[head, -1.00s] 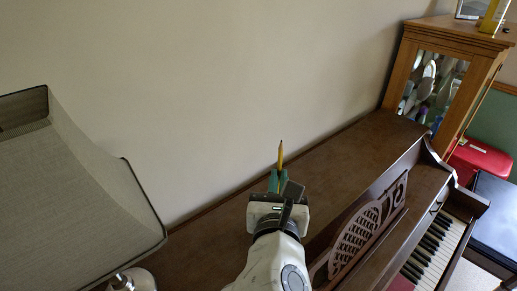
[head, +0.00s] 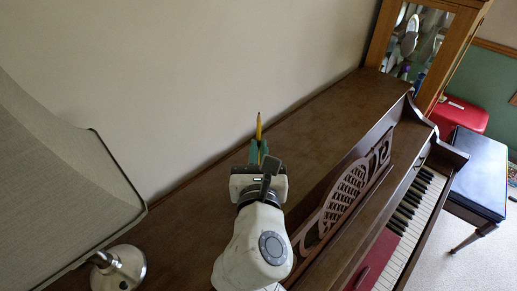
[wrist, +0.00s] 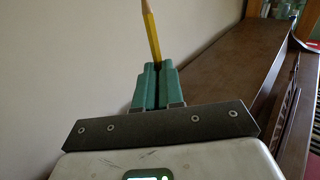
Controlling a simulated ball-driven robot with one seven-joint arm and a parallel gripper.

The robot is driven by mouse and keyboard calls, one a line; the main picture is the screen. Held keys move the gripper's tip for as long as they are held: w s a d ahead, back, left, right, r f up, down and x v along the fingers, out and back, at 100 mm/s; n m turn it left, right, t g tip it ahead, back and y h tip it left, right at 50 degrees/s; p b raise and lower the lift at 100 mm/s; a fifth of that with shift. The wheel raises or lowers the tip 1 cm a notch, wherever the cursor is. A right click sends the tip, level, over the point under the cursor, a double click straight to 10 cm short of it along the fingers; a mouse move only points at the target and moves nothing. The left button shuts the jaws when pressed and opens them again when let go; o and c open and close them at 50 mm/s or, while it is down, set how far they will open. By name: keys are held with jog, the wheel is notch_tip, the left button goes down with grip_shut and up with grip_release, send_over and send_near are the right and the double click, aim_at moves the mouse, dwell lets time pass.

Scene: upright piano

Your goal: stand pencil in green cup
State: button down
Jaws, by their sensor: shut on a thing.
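The yellow pencil (head: 259,126) points up, tip uppermost, from between the green fingers of my gripper (head: 258,150). In the wrist view the pencil (wrist: 151,35) rises from between the fingertips (wrist: 158,69) and leans slightly left. The gripper is shut on it. The pencil's lower part is hidden by the fingers. I cannot make out a green cup in either view. The gripper shows in front of the piano top, near the wall in the picture.
The brown piano top (head: 315,110) looks bare to the right of my gripper. A lamp shade (head: 60,170) and its metal base (head: 120,268) stand at the left. A carved music stand (head: 345,195) is at the right. A wooden cabinet (head: 375,42) stands at the far end.

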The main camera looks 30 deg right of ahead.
notch_tip(320, 180, down, 8)
jog(key=b, duration=0.4)
dwell(0.6)
jog(key=c, duration=1.2)
grip_release()
jog(key=b+v, duration=0.1)
jog(key=v, duration=1)
jog(key=shift+b, duration=0.4)
jog(key=shift+w, duration=0.1)
